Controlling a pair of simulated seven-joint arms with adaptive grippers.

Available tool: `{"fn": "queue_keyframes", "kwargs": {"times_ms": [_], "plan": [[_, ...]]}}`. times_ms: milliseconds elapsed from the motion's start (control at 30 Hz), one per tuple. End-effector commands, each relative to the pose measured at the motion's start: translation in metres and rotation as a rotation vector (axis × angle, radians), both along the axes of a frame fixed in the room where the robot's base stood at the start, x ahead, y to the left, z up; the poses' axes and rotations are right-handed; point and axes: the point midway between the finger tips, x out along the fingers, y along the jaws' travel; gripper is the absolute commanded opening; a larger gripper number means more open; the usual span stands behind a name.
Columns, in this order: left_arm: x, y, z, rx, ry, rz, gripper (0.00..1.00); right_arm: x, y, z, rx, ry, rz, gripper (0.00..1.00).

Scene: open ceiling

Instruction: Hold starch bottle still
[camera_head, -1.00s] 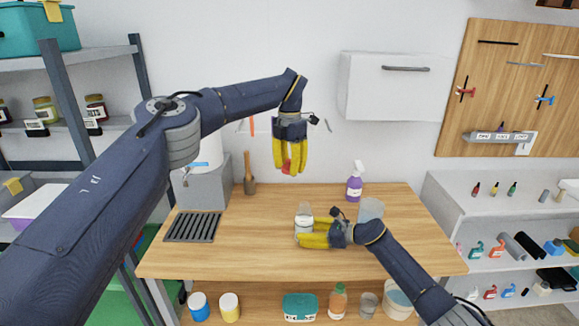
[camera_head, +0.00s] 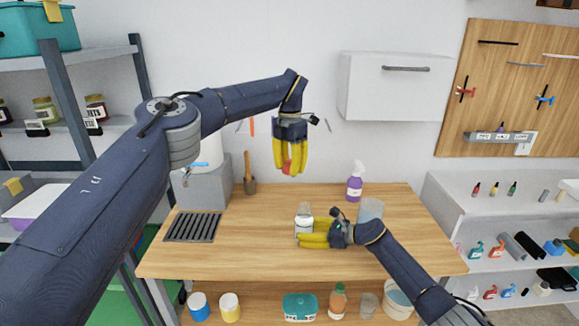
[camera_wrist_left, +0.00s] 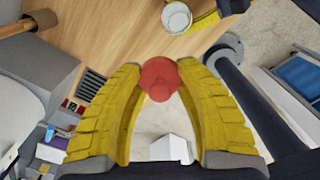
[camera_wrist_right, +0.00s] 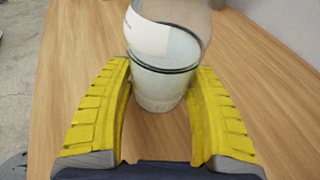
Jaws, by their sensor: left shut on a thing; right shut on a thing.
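The starch bottle (camera_head: 304,225), a clear and whitish container, stands upright on the wooden table. My right gripper (camera_head: 314,232) is shut around its lower part, from the right. In the right wrist view the bottle (camera_wrist_right: 160,88) sits between the yellow fingers, with a white label on its upper part and a dark ring around the middle. My left gripper (camera_head: 289,164) is high above the table, shut on a red piece (camera_wrist_left: 160,80) that looks like a cap. From the left wrist view the bottle's round top (camera_wrist_left: 177,16) shows below, apart from the red piece.
A purple spray bottle (camera_head: 355,185) stands at the back of the table (camera_head: 255,250). A translucent cup (camera_head: 370,209) is behind my right wrist. A dark grate (camera_head: 193,227) lies at the left. The table's front left is clear.

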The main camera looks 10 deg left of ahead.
Motion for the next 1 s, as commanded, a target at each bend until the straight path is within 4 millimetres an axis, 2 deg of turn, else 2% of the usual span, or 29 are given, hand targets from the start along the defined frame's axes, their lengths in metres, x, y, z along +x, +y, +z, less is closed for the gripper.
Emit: {"fn": "queue_keyframes", "kwargs": {"times_ms": [400,1000], "plan": [[0.0,-0.044,-0.062,0.0,0.0,-0.037,0.24,0.0,0.0,-0.001,-0.001,0.001,0.001,0.42],[0.0,-0.049,-0.088,-0.001,-0.001,-0.041,0.24,0.0,0.0,-0.001,-0.001,0.001,0.0,0.42]]}}
